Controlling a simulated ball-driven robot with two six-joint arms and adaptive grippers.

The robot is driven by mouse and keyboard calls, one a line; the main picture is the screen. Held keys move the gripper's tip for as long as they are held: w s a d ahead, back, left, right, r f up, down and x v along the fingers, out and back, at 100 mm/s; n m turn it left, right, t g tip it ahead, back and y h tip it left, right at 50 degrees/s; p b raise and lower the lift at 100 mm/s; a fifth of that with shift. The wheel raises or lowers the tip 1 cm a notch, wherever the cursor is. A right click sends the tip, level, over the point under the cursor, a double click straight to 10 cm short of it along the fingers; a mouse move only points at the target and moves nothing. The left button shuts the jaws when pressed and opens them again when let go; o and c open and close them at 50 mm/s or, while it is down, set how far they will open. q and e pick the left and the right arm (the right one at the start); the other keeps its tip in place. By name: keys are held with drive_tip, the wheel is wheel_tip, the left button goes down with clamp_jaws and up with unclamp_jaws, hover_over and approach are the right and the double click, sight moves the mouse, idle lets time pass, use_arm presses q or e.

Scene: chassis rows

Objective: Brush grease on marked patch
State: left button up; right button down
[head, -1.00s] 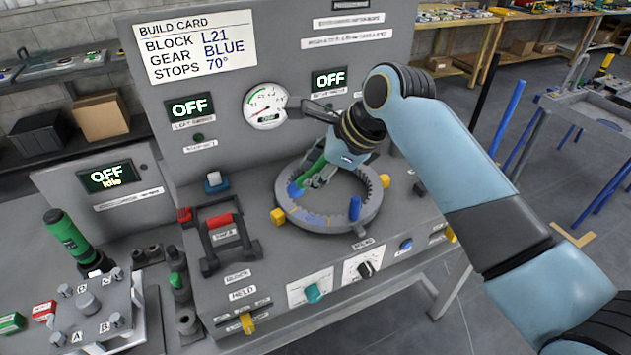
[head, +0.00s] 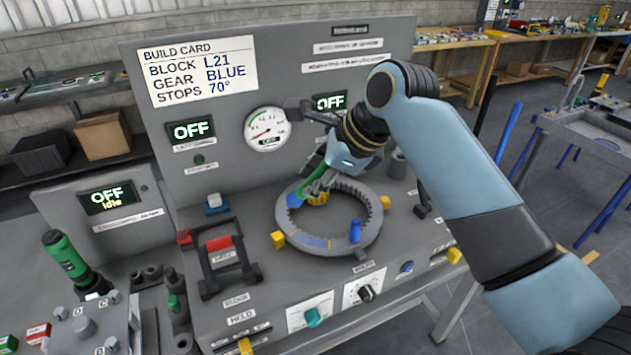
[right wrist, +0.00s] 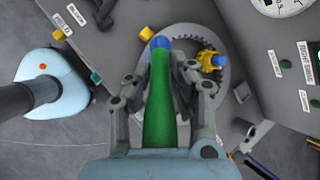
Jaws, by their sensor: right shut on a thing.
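My right gripper (head: 320,184) is shut on a brush with a green handle (head: 308,183) and a blue tip (head: 294,200). The brush is tilted, with its tip over the left rear side of a grey toothed ring (head: 310,242). Whether the tip touches the ring cannot be told. The ring's front face carries blue and yellow marks (head: 318,242). In the right wrist view, the green handle (right wrist: 160,110) lies between the fingers, and the blue tip (right wrist: 160,43) overlaps the ring's edge. My left gripper is not in view.
Yellow blocks (head: 278,239) sit around the ring. A frame with a red handle (head: 220,243) stands to its left. A gauge panel (head: 290,80) rises behind. A green tool (head: 66,252) stands far left.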

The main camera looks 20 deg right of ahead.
drive_tip(key=shift+f, duration=0.15)
idle(0.4)
drive_tip(key=shift+f+b, duration=0.9)
drive_tip(key=shift+f, duration=2.8)
drive_tip(key=shift+f, duration=0.7)
